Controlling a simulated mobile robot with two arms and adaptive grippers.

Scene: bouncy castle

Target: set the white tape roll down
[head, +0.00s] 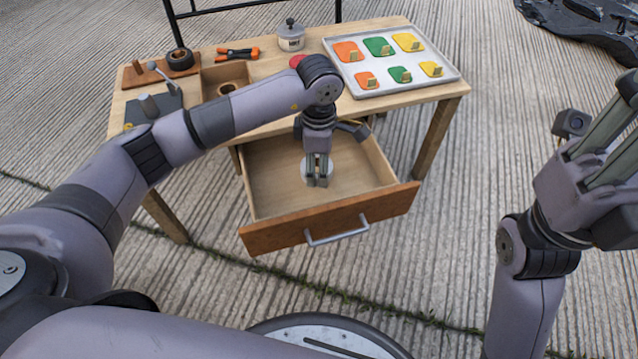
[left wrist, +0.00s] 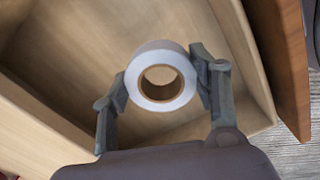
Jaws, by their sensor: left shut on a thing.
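The white tape roll (left wrist: 165,102) is between the two fingers of my left gripper (left wrist: 165,85), which is shut on its outer sides. In the left wrist view its brown core faces the camera. In the head view my left gripper (head: 317,180) points down inside the open wooden drawer (head: 268,188) and mostly hides the roll. Whether the roll touches the drawer floor I cannot tell. My right gripper (head: 605,145) is at the right edge, away from the table; its opening is unclear.
The drawer juts out from the wooden table (head: 275,125), its handle (head: 337,233) facing me. On top are a tray (head: 385,88) with coloured pieces, a lidded pot (head: 290,38), orange-handled pliers (head: 238,54) and a black tape roll (head: 180,59). The drawer floor around my gripper looks mostly clear.

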